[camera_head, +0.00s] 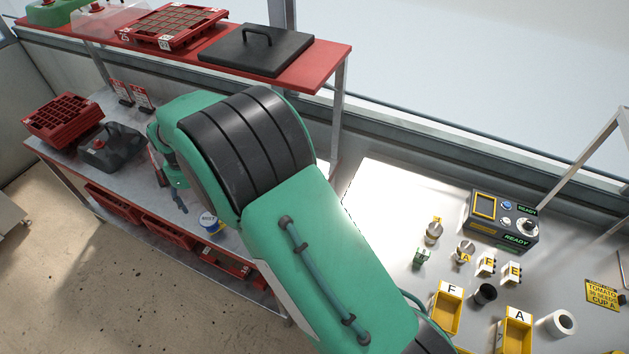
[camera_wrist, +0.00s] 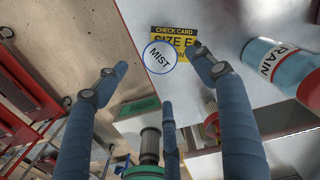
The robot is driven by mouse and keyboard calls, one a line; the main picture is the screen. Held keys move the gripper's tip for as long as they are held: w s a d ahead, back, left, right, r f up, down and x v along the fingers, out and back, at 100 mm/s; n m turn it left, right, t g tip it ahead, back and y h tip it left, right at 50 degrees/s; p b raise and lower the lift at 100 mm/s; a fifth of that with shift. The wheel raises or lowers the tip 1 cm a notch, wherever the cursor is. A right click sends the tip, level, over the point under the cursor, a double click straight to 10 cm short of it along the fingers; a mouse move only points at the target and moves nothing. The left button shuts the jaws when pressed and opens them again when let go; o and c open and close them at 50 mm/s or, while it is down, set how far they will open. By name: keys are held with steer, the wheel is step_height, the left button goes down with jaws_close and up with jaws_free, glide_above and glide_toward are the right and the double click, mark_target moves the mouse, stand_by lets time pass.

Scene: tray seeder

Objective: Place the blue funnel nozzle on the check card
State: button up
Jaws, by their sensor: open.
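In the wrist view a round white face marked MIST with a blue rim, which looks like the blue funnel nozzle (camera_wrist: 160,57), stands on the grey bench. It overlaps the lower left of the yellow and black check card (camera_wrist: 175,32) in that view; I cannot tell how much of it rests on the card. It also shows as a small white and blue item in the head view (camera_head: 209,222). My gripper (camera_wrist: 160,62) is open, with its fingers spread on either side of the nozzle and no contact visible. In the head view my arm hides much of the bench.
The bench (camera_head: 240,240) edge is near the nozzle. A red shelf (camera_head: 335,55) hangs above.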

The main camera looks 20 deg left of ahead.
steer(key=w+d+r+n, duration=0.1)
steer(key=w+d+r, duration=0.5)
steer(key=d+r, duration=0.25)
steer(key=w+d+r+n+t+y, duration=0.1)
steer(key=w+d+r+n, duration=0.1)
steer(key=w+d+r, duration=0.6)
steer(key=w+d+r+n, duration=0.1)
steer(key=w+d+r, duration=0.2)
steer(key=d+r, duration=0.6)
steer(key=d+r+n+t, duration=0.15)
steer(key=d+r, duration=0.25)
steer(key=d, duration=1.1)
steer(key=s+d+r+n+t, duration=0.1)
steer(key=s+d+r+n, duration=0.15)
steer(key=d, duration=0.85)
steer(key=s+d+r+n, duration=0.1)
steer(key=s+d+r, duration=0.3)
steer(key=d, duration=0.8)
steer(key=s+d+f+n+t+h, duration=0.1)
steer(key=s+d+n, duration=0.3)
steer(key=s+d, duration=1.1)
steer(key=shift+s+d+f+t, duration=0.4)
steer(key=shift+d+f+t, duration=0.25)
steer(key=shift+d, duration=0.25)
